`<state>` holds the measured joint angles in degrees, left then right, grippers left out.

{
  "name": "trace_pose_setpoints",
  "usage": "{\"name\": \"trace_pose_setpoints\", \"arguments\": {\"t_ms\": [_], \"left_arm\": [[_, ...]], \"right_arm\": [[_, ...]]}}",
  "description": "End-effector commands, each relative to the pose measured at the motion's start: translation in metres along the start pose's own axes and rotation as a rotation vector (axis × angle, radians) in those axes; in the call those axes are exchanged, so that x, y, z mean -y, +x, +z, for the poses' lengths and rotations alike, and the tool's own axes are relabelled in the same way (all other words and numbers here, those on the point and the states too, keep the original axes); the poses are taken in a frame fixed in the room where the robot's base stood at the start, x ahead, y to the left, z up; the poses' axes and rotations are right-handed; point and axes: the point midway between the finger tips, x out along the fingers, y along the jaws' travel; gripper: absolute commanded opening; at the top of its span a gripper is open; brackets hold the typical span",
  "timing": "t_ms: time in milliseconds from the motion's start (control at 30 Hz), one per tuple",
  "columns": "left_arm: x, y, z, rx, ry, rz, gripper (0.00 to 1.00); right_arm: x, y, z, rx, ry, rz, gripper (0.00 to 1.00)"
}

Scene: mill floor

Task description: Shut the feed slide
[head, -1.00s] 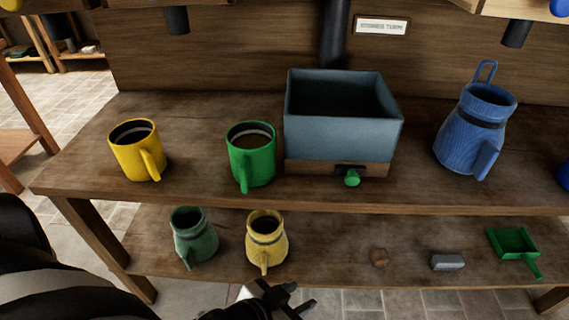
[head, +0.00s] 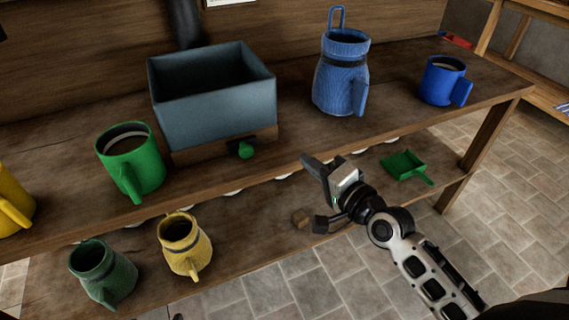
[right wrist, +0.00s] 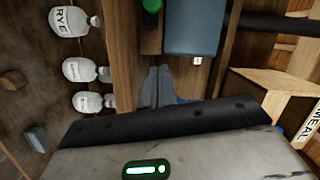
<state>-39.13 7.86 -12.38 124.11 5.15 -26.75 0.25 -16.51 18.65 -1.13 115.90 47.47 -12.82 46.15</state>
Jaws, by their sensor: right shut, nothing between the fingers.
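The feed slide's green knob (head: 246,150) sticks out from a dark slot in the wooden base of the blue-grey hopper (head: 212,105). How far the slide stands out is hard to tell. In the right wrist view the green knob (right wrist: 152,5) is at the top edge, beside the hopper (right wrist: 195,28). My right gripper (head: 306,160) is shut and empty, to the right of the knob and apart from it, by the bench's front edge. Its closed fingers (right wrist: 158,88) also show in the wrist view. A small dark tip at the head view's bottom edge may be my left gripper (head: 178,317).
A green mug (head: 131,165) stands left of the hopper, a blue jug (head: 340,80) and blue mug (head: 441,82) right. The lower shelf holds a green jug (head: 102,275), yellow jug (head: 184,248) and green scoop (head: 404,165). White sacks (right wrist: 70,22) show in the wrist view.

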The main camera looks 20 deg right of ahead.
Motion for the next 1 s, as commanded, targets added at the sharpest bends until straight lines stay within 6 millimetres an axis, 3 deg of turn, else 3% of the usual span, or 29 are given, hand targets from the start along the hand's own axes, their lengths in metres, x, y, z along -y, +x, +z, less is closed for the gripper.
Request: {"name": "trace_pose_setpoints", "arguments": {"t_ms": [467,700,1000], "left_arm": [[0.001,-0.001,0.005,0.011,-0.001,-0.004,0.67],[0.001,-0.003,0.004,0.017,0.003,-0.007,0.67],[0.002,-0.002,0.006,0.023,0.006,-0.009,0.67]], "right_arm": [[0.001,0.094,0.001,0.002,-0.003,0.001,0.00],[-0.001,0.100,0.034,0.003,-0.002,0.004,0.00],[-0.001,0.101,0.041,0.003,-0.005,0.004,0.00]]}}
